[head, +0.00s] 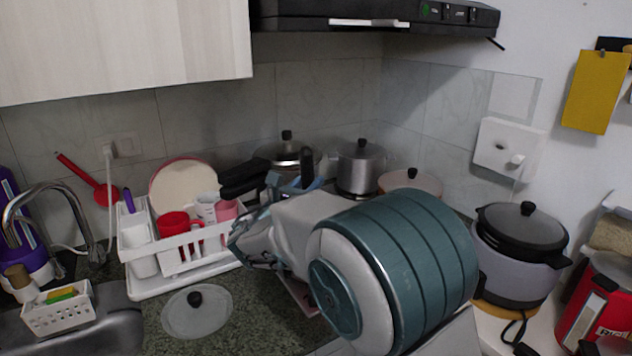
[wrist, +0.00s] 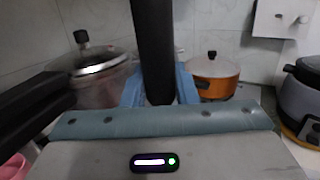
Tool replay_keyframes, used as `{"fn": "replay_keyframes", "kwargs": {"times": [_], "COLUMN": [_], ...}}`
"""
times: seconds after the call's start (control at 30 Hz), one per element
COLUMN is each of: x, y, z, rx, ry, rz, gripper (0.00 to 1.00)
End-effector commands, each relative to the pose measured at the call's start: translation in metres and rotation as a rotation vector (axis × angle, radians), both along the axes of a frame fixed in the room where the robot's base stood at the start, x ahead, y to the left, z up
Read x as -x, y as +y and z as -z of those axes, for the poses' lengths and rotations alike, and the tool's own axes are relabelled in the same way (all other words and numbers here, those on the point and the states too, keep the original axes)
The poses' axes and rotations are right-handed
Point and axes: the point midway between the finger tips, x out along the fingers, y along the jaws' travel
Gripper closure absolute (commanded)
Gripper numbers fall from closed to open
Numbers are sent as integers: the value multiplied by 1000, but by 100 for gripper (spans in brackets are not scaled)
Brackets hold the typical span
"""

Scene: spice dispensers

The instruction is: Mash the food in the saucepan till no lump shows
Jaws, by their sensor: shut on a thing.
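My gripper (wrist: 158,88) is shut on a dark upright handle (wrist: 153,40), which stands between its two blue fingers in the wrist view. In the head view the blue fingers of my gripper (head: 306,184) show in front of the pots at the back, with a dark piece of the handle (head: 307,158) between them. The lower end of the held tool is hidden, so I cannot see whether it touches anything. No open saucepan and no food show in either view; my arm covers the middle of the counter.
A lidded steel pot (head: 286,152), another steel pot (head: 359,166) and a lidded orange pot (wrist: 213,78) stand at the back. A long black handle (head: 243,184) juts left near my gripper. A dish rack (head: 160,285) and glass lid (head: 197,318) lie left; a rice cooker (head: 515,270) stands right.

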Motion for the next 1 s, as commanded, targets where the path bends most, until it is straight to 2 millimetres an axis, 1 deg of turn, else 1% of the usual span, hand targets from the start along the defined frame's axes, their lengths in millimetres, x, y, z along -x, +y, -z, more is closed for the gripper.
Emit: {"fn": "replay_keyframes", "kwargs": {"times": [0.03, 0.13, 0.47, 0.57, 1.0], "x": [3, 7, 8, 8, 8], "y": [5, 10, 10, 10, 11], "z": [-1, -1, 1, 6, 37], "rx": [-1, 0, 0, 0, -1], "ry": [0, -1, -1, -1, -1], "rz": [-1, 0, 2, 2, 1], "gripper": [100, 100, 100, 100, 100]}}
